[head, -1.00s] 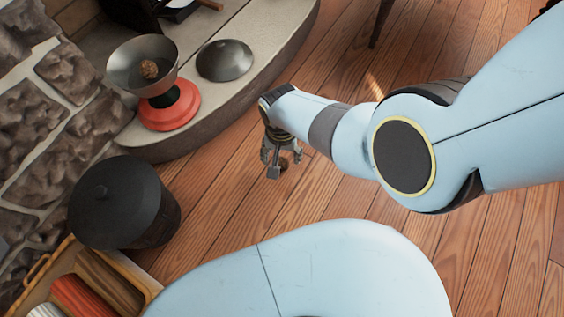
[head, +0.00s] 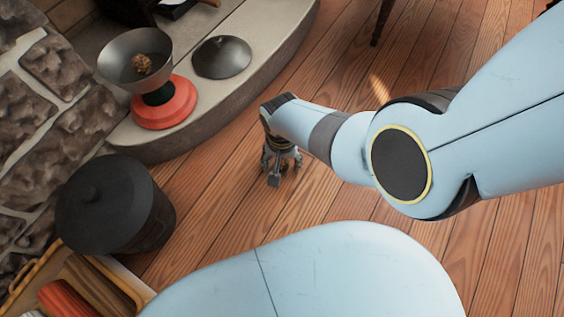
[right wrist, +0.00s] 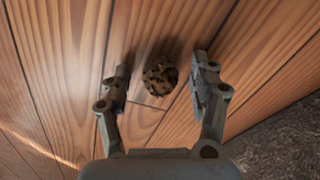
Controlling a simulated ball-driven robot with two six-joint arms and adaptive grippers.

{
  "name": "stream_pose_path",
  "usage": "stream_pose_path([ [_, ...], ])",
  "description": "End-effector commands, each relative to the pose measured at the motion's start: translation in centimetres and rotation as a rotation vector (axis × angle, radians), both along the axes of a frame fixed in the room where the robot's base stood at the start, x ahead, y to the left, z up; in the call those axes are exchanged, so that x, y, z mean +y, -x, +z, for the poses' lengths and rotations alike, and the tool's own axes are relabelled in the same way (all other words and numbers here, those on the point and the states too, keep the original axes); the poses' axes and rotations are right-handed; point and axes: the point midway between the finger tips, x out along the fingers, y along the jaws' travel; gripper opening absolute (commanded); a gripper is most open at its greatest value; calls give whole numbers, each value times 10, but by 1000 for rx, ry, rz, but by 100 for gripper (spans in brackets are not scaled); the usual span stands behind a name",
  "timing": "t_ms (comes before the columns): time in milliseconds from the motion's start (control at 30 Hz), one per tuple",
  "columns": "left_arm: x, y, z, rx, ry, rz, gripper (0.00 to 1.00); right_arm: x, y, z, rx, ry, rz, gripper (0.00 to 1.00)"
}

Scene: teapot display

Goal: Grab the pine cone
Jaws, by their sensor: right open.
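A brown pine cone (right wrist: 160,77) lies on the wooden floor in the right wrist view, between the two fingers of my right gripper (right wrist: 161,70). The fingers stand apart on either side of it, with a visible gap on both sides. In the head view my right gripper (head: 280,172) points down close over the floor, and it mostly hides the cone there. Another brown, cone-like thing (head: 141,64) sits in a metal bowl (head: 120,70) at the upper left. My left gripper is out of view.
The bowl stands on a red-orange base (head: 165,110) on the curved stone hearth (head: 255,75), beside a round metal lid (head: 222,57). A dark lidded pot (head: 110,205) stands on the left. A tray (head: 120,285) is at the lower left. Open floor surrounds the gripper.

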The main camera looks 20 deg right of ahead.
Motion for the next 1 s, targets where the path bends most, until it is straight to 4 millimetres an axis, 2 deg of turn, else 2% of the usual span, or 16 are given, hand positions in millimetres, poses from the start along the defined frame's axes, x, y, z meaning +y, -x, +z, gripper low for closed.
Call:
stream_pose_path([
  [167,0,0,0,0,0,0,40,0,0,1,-1,0,0,60],
  [400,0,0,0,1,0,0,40,0,0,0,0,0,0,28],
  [500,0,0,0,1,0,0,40,0,0,0,0,0,0,19],
  [1000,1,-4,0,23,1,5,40,0,-1,3,-1,0,0,18],
])
